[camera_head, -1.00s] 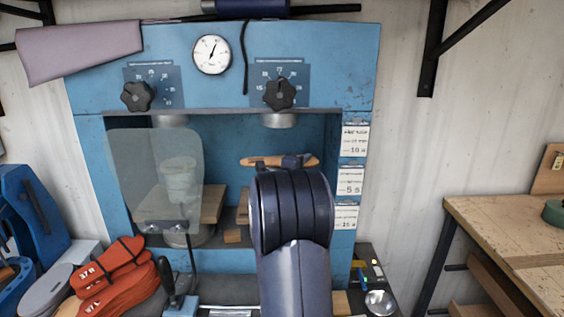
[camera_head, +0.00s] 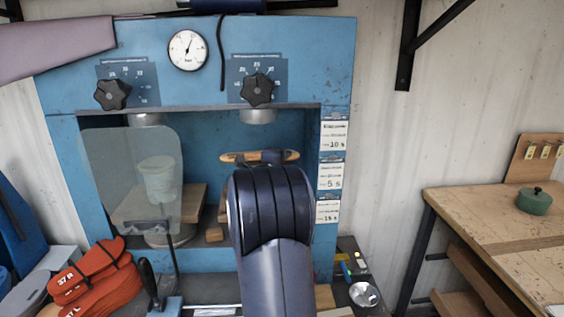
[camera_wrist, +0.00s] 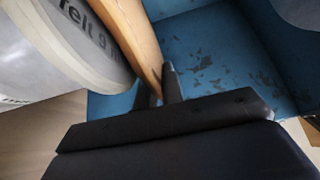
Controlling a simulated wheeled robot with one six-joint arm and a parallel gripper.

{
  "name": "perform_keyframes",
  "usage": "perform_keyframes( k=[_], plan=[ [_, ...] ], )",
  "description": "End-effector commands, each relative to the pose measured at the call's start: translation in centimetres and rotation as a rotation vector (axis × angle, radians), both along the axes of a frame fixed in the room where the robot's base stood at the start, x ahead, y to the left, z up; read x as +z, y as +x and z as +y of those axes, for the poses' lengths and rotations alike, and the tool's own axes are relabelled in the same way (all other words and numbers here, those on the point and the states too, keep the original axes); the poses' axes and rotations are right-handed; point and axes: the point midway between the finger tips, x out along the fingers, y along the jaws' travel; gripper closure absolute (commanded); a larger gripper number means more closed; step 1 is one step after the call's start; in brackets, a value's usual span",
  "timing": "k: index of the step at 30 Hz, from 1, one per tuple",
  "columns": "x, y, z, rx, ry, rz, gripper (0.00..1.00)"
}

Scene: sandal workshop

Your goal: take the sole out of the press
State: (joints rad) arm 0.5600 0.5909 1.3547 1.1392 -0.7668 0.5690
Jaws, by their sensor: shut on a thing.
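The sole (camera_head: 232,157) is a thin tan piece, seen nearly edge-on in the right-hand opening of the blue press (camera_head: 335,60). It is below the upper ram on that side, with a gap between them. My gripper (camera_head: 271,157) is shut on it; my arm hides much of the gripper and the space below. In the wrist view the sole (camera_wrist: 138,38) runs as a tan strip between the fingers (camera_wrist: 161,86). A pale round pad (camera_wrist: 60,50) with "felt 9" lettering is close to the sole's left side; I cannot tell whether they touch.
A clear shield (camera_head: 110,165) stands before the press's left opening. Orange soles (camera_head: 98,280) lie at the lower left. A metal bowl (camera_head: 364,294) is at the lower right. A wooden bench (camera_head: 480,215) with a green pot (camera_head: 534,201) stands further right.

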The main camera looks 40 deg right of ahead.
Motion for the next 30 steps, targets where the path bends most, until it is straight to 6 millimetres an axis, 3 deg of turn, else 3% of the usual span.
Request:
perform_keyframes(
  k=[10, 12, 30],
  plan=[
    [6.9, 0.0, 0.1, 0.001, -0.002, -0.008, 1.00],
    [6.2, -1.1, 0.9, 0.001, -0.001, -0.001, 1.00],
    [6.3, -11.6, 9.4, 0.000, -0.002, -0.005, 1.00]
  ],
)
